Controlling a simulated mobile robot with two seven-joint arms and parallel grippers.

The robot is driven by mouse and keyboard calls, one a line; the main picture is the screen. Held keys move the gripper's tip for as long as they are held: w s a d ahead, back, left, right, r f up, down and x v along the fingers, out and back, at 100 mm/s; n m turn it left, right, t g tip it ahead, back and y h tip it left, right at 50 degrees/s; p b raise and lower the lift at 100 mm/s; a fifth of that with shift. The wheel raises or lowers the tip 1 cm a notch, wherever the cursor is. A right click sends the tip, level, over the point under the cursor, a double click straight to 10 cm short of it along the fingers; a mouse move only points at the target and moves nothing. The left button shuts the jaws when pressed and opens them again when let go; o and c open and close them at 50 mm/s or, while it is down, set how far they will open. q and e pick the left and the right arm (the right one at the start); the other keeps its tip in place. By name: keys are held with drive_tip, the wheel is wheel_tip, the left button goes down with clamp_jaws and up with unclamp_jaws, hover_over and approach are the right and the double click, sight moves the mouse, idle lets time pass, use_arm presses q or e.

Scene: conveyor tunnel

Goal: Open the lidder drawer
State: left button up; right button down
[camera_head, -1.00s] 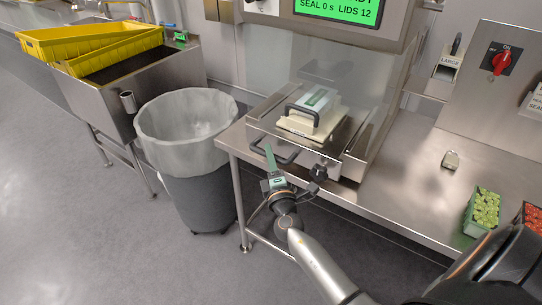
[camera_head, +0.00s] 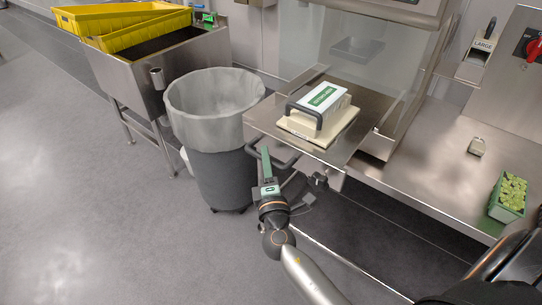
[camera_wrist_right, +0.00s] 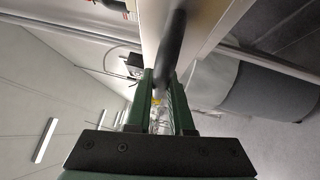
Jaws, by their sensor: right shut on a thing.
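The lidder drawer (camera_head: 268,117) is a steel tray standing out from the front of the lidder on the steel bench. A cream block with a white and green top and a black handle (camera_head: 318,110) sits on it. The drawer's dark bar handle (camera_head: 283,160) is on its front edge. My right gripper (camera_head: 266,163) is shut on that handle. In the right wrist view the dark handle (camera_wrist_right: 172,45) runs down between the green fingers of the right gripper (camera_wrist_right: 165,85). My left gripper is not in view.
A grey bin with a clear liner (camera_head: 215,100) stands close to the left of the drawer. Yellow crates (camera_head: 130,25) rest on a steel sink beyond it. The floor at left is clear.

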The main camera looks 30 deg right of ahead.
drive_tip(key=shift+s+a, duration=0.1)
drive_tip(key=shift+a, duration=0.1)
drive_tip(key=c, duration=0.8)
unclamp_jaws()
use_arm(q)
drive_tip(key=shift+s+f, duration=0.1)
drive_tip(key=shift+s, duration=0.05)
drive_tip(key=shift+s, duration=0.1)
